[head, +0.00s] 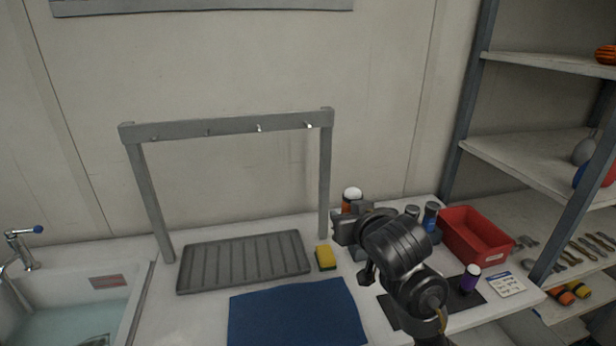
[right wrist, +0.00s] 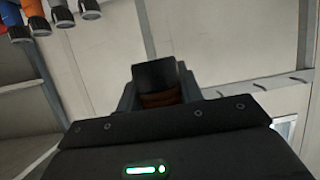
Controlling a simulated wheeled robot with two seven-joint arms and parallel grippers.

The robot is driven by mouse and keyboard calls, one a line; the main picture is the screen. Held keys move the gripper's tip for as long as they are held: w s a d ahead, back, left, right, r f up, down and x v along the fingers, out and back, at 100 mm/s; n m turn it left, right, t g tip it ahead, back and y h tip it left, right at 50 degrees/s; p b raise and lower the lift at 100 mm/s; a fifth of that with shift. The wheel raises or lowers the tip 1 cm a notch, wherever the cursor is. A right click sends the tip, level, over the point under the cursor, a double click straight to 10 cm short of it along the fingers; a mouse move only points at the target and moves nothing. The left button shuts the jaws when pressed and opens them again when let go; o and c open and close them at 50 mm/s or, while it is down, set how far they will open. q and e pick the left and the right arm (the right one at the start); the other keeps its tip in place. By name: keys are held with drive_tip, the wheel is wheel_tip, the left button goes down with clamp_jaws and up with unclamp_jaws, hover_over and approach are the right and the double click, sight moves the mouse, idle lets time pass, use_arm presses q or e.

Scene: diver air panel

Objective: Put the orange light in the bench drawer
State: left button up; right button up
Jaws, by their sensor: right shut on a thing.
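The orange light (head: 347,208) has a white top and an orange body. It is upright at the back right of the bench (head: 190,322). My right gripper (head: 356,222) is shut on it, and the jaws hide its lower part. In the right wrist view the light's orange body (right wrist: 160,99) and dark end show between the fingers. I cannot tell whether the light touches the bench. The bench drawer does not show in either view. My left gripper is not in view.
A blue light (head: 431,216) and a red bin (head: 475,236) stand right of my gripper. A purple light (head: 469,279) stands nearer the front. A yellow sponge (head: 325,258), ribbed tray (head: 243,262) and blue cloth (head: 297,314) lie left, below a grey rack (head: 225,127).

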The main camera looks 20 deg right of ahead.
drive_tip(key=s+d+f+h, duration=0.1)
drive_tip(key=s+d+f, duration=0.9)
drive_tip(key=d+f, duration=0.45)
drive_tip(key=s+d+f+n+y, duration=0.1)
drive_tip(key=s+y, duration=0.1)
drive_tip(key=s, duration=0.5)
drive_tip(key=shift+s+n+y+p, duration=0.3)
drive_tip(key=shift+s+y+p, duration=0.1)
drive_tip(key=shift+d+f, duration=0.1)
